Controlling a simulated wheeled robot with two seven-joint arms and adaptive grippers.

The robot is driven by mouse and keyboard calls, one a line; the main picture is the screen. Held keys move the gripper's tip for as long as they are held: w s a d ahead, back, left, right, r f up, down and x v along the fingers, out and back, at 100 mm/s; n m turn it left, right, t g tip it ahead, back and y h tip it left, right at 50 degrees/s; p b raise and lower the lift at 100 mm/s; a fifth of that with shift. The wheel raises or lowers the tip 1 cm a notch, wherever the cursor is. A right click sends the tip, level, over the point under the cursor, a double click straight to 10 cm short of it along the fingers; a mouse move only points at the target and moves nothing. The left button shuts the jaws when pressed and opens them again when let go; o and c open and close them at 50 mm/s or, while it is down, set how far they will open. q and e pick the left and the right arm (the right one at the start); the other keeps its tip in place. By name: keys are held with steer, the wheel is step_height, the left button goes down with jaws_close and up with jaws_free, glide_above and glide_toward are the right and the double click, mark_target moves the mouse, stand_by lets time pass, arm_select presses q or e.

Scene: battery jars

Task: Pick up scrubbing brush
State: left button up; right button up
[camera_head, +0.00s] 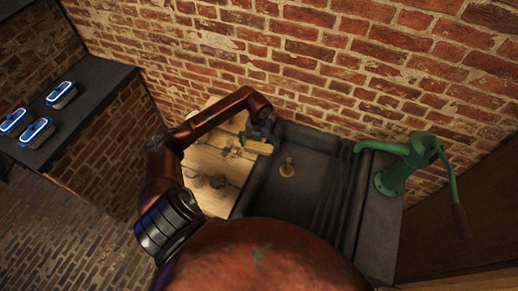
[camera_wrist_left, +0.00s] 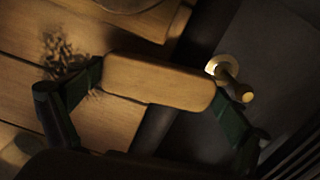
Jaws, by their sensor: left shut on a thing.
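The scrubbing brush (camera_wrist_left: 158,80) is a pale wooden block with rounded ends in the left wrist view. My left gripper (camera_wrist_left: 150,95) is shut on it, with one dark green finger at each end of the block. In the head view the brush (camera_head: 259,147) shows small below the gripper (camera_head: 259,135), over the border between the wooden surface and the dark sink. Its bristles are not clearly visible. My right gripper is not in view.
A dark stone sink (camera_head: 315,165) holds a brass fitting (camera_head: 287,169). A green hand pump (camera_head: 404,165) stands on its right. A wooden surface (camera_head: 205,155) with small items lies left of it. A brick wall (camera_head: 300,60) is behind.

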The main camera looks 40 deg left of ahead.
arm_select(q)
steer(key=shift+c, duration=1.2)
steer(key=shift+r, duration=0.1)
steer(key=shift+r, duration=0.25)
step_height(320, 180, up, 2)
steer(key=shift+w, duration=0.1)
steer(key=s+d+r+b, duration=0.1)
steer(key=s+d+r, duration=0.7)
steer(key=s+r, duration=0.2)
steer(key=shift+s+d+r, duration=0.15)
steer(key=shift+s+r, duration=0.05)
steer(key=shift+s, duration=0.55)
